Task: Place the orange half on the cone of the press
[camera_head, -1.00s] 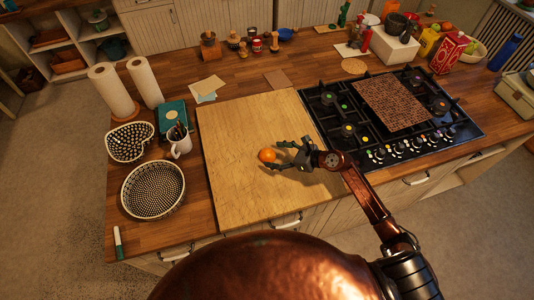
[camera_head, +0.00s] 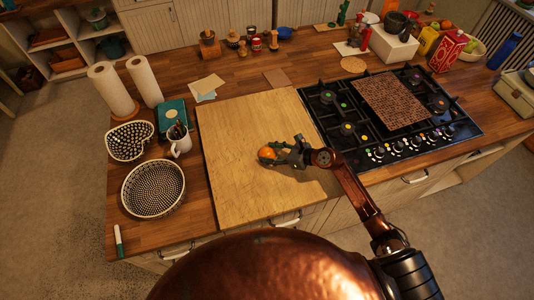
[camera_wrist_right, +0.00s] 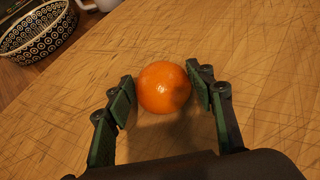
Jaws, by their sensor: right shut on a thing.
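The orange piece (camera_head: 266,153) is at the lower right part of the wooden board (camera_head: 240,125). In the right wrist view it is a round, glossy orange shape (camera_wrist_right: 165,88); no cut face shows there. My right gripper (camera_head: 268,154) is shut on it, with a dark green-padded finger on each side in the right wrist view (camera_wrist_right: 161,78). I cannot tell whether the orange is touching the board. I cannot make out a press with a cone for sure in either view. My left gripper is not in view.
A black gas hob (camera_head: 390,115) lies right of the board. A patterned bowl (camera_head: 152,188), a heart-shaped dish (camera_head: 130,141) and a mug (camera_head: 180,146) stand left. Jars, bottles and a white block (camera_head: 394,46) line the back. Most of the board is bare.

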